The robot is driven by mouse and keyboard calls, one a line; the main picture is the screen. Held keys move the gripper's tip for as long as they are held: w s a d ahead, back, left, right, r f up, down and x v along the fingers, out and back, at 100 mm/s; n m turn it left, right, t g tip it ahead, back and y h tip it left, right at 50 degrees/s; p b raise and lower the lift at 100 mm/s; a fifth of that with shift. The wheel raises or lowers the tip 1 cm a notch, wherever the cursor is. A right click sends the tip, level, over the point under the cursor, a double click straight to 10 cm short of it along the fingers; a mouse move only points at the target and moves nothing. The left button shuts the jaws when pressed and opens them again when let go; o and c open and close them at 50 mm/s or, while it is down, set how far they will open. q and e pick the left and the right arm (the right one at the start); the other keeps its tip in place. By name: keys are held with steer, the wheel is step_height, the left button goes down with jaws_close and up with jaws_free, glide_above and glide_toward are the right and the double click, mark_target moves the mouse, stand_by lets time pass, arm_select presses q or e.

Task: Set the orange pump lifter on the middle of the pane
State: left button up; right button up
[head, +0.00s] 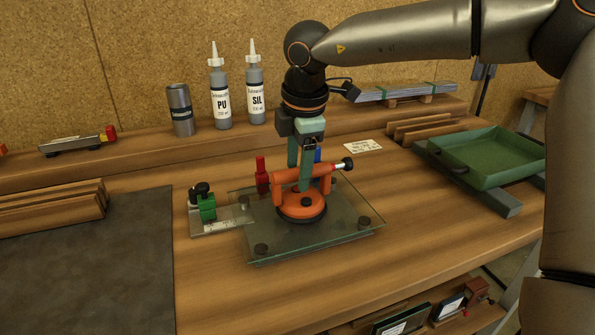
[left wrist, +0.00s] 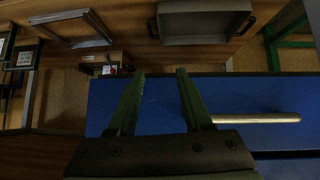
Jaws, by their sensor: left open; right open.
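The orange pump lifter (head: 301,206) stands upright on the glass pane (head: 345,222), near its middle, with its round orange cup down. Its handle bar ends in a black and white plunger at the right. My right gripper (head: 306,181) is over the lifter from above, its green fingers open on either side of the handle. Whether the fingers touch the handle cannot be told. My left gripper (left wrist: 156,82) shows only in the left wrist view, open and empty, in front of a blue panel.
Small black discs sit at the pane's corners. A green clamp (head: 206,206) on a metal plate stands at its left, and a red piece (head: 262,176) behind it. A green tray (head: 492,157) is at the right, bottles (head: 220,100) at the back. A dark mat (head: 85,265) lies at the left.

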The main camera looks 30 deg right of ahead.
mark_target(302, 200)
step_height(302, 200, up, 10)
steer(key=s+p, duration=0.1)
steer(key=s, duration=0.1)
steer(key=shift+a, duration=0.3)
